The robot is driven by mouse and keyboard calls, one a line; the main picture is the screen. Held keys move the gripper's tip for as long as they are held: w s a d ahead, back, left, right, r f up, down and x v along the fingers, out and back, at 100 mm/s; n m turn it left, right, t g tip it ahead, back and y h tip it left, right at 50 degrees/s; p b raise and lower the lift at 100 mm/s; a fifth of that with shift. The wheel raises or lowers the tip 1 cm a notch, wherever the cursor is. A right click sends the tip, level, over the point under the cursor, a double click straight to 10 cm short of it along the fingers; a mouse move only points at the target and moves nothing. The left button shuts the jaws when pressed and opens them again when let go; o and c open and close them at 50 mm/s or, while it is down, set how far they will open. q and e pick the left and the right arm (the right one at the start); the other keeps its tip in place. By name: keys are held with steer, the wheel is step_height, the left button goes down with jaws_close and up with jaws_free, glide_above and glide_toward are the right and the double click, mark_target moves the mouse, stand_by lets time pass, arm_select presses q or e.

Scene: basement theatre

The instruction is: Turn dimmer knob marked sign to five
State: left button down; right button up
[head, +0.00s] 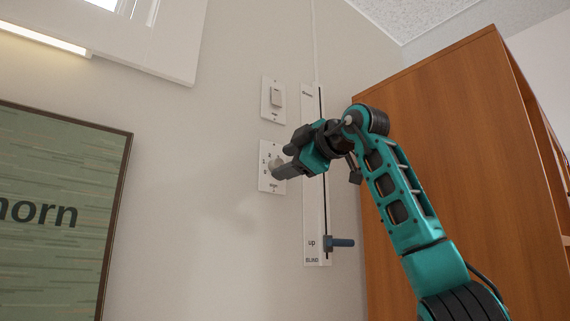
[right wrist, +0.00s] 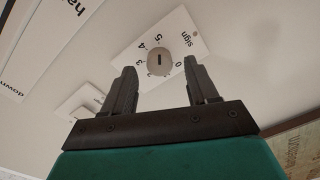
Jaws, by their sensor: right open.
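The dimmer knob is a round grey knob with a short dark mark on its face. In the right wrist view the knob (right wrist: 160,62) sits on a white plate (right wrist: 196,46) printed "sign", with numbers around it; 0, 3, 4 and 5 are legible. The plate appears turned over in this view. I cannot tell surely which number the mark points to. My right gripper (right wrist: 162,72) is open, one finger on each side of the knob in the picture; contact is not visible. In the head view the right gripper (head: 281,160) partly covers the plate (head: 268,184). My left gripper is not in view.
A light switch (head: 277,98) is above the dimmer plate. A tall blind slider strip (head: 313,215) with a blue-grey handle (head: 340,243) runs just to the right. A wooden cabinet (head: 450,130) stands further right. A green framed board (head: 60,200) hangs left.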

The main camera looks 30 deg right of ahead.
steer(key=s+d+b, duration=0.1)
steer(key=s, duration=1)
steer(key=shift+s+r, duration=0.15)
steer(key=shift+s, duration=0.1)
